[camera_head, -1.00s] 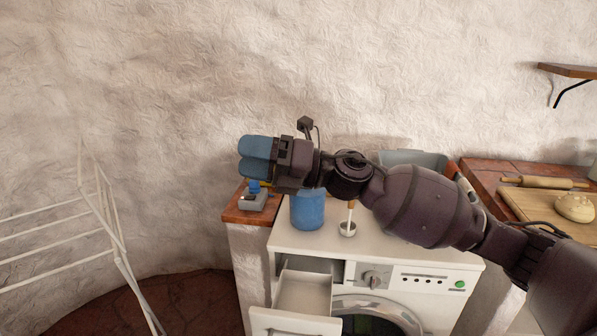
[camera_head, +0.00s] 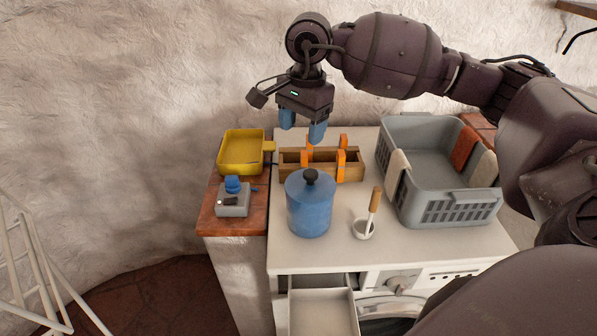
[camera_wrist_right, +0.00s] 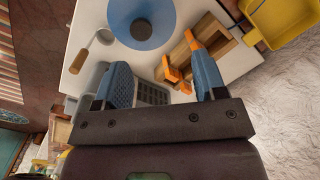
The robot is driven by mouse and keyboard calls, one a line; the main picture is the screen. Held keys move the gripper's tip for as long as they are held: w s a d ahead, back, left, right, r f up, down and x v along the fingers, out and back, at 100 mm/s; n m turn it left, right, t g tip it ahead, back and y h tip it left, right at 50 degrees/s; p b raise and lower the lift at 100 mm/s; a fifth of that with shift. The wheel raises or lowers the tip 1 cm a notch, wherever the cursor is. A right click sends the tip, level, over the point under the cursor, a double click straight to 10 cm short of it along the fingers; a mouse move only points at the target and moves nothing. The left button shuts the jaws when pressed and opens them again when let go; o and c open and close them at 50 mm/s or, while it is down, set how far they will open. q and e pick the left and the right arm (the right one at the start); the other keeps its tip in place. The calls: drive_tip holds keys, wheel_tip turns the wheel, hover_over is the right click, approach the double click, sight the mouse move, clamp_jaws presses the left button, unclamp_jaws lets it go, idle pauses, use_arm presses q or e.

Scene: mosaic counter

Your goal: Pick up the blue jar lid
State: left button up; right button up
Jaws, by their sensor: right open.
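A blue jar (camera_head: 309,207) stands upright on the white washing machine top, with its blue lid (camera_head: 310,184) and dark round knob (camera_head: 311,176) on it. In the right wrist view the lid (camera_wrist_right: 157,12) shows from above, with its dark knob (camera_wrist_right: 141,30), beyond the fingertips. My right gripper (camera_head: 302,133) points down with blue fingers spread, empty, above and behind the jar, over the wooden box. It also shows in the right wrist view (camera_wrist_right: 163,80). The gripper is apart from the lid. My left gripper is not in view.
A wooden box (camera_head: 352,171) with orange clips (camera_head: 341,158) stands behind the jar. A grey basket (camera_head: 462,207) with cloths is at right. A small pot with a wooden-handled brush (camera_head: 363,229) is right of the jar. A yellow tray (camera_head: 241,152) and grey device (camera_head: 233,202) are left.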

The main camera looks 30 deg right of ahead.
drive_tip(key=s+n, duration=0.1)
drive_tip(key=s, duration=0.1)
hover_over(311, 172)
drive_tip(key=shift+h, duration=0.3)
drive_tip(key=f, duration=0.4)
drive_tip(key=shift+w+f, duration=0.2)
drive_tip(key=shift+w, duration=0.05)
drive_tip(key=shift+f, duration=1.05)
drive_tip(key=f, duration=0.3)
drive_tip(key=shift+s+f, duration=0.1)
drive_tip(key=shift+s, duration=0.2)
drive_tip(key=shift+f, duration=0.4)
drive_tip(key=c, duration=0.9)
drive_tip(key=shift+c, duration=0.7)
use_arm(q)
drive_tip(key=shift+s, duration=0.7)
use_arm(e)
drive_tip(key=shift+w, duration=0.1)
